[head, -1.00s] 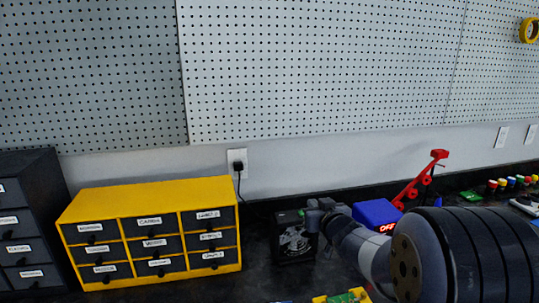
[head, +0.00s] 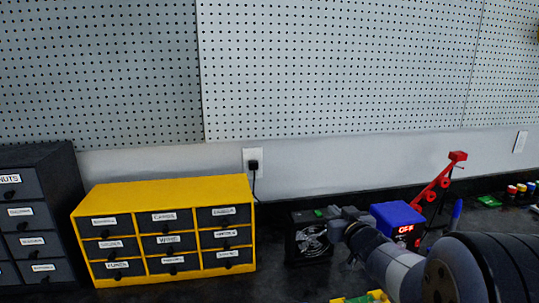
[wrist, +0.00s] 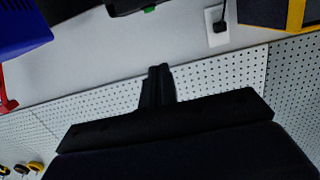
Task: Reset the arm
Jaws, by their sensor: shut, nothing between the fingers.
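My gripper (head: 340,218) is at the end of my arm, which reaches in from the lower right of the head view. It is in front of the black fan box (head: 309,240) and left of the blue box (head: 397,217). In the wrist view my gripper (wrist: 160,68) shows dark fingers pressed together, with nothing between them. The wrist picture is upside down, with the pegboard below and the bench things at the top.
A yellow drawer cabinet (head: 165,190) stands left of the fan, with a black cabinet (head: 38,160) at far left. A red stand (head: 440,187) rises behind the blue box. Pegboard (head: 330,70) covers the wall. A plugged outlet (head: 252,163) is above the bench.

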